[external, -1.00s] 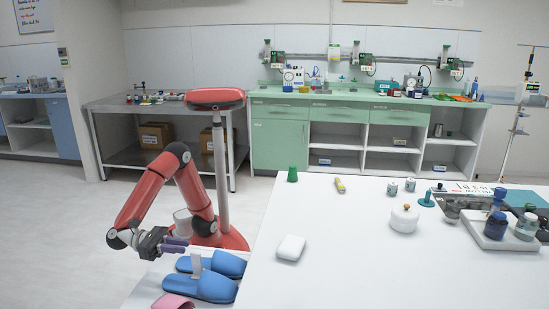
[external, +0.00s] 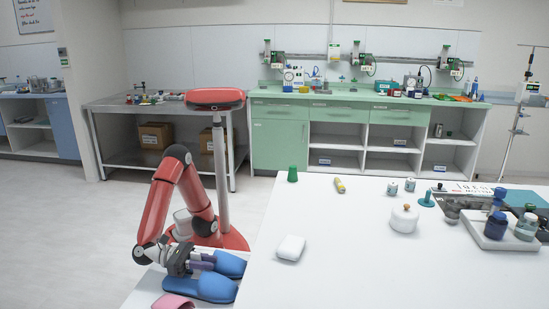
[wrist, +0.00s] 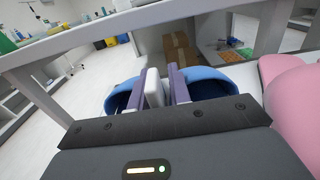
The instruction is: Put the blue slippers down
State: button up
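The pair of blue slippers, the nearer slipper (external: 217,289) and the farther slipper (external: 234,265), lies on a low white surface beside the large white table. A white upright tab (wrist: 153,90) stands between the two slippers. My gripper (external: 205,262) is low over the pair. In the wrist view, its two purple fingers (wrist: 160,85) stand either side of the tab, with a small gap showing at the right finger. A blue slipper shows on the left (wrist: 120,98) and another on the right (wrist: 215,84). My gripper hides part of the slippers in the external view.
A pink slipper (external: 174,302) lies close in front of the blue pair; it also shows in the wrist view (wrist: 290,95). The large white table (external: 340,270) is just to the right, with a white rounded block (external: 290,248) near its left edge. Open floor lies to the left.

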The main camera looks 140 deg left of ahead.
grip_shut()
dwell(0.3)
notch_tip(320, 180, up, 20)
jog(key=p, duration=0.2)
jog(key=shift+p, duration=0.4)
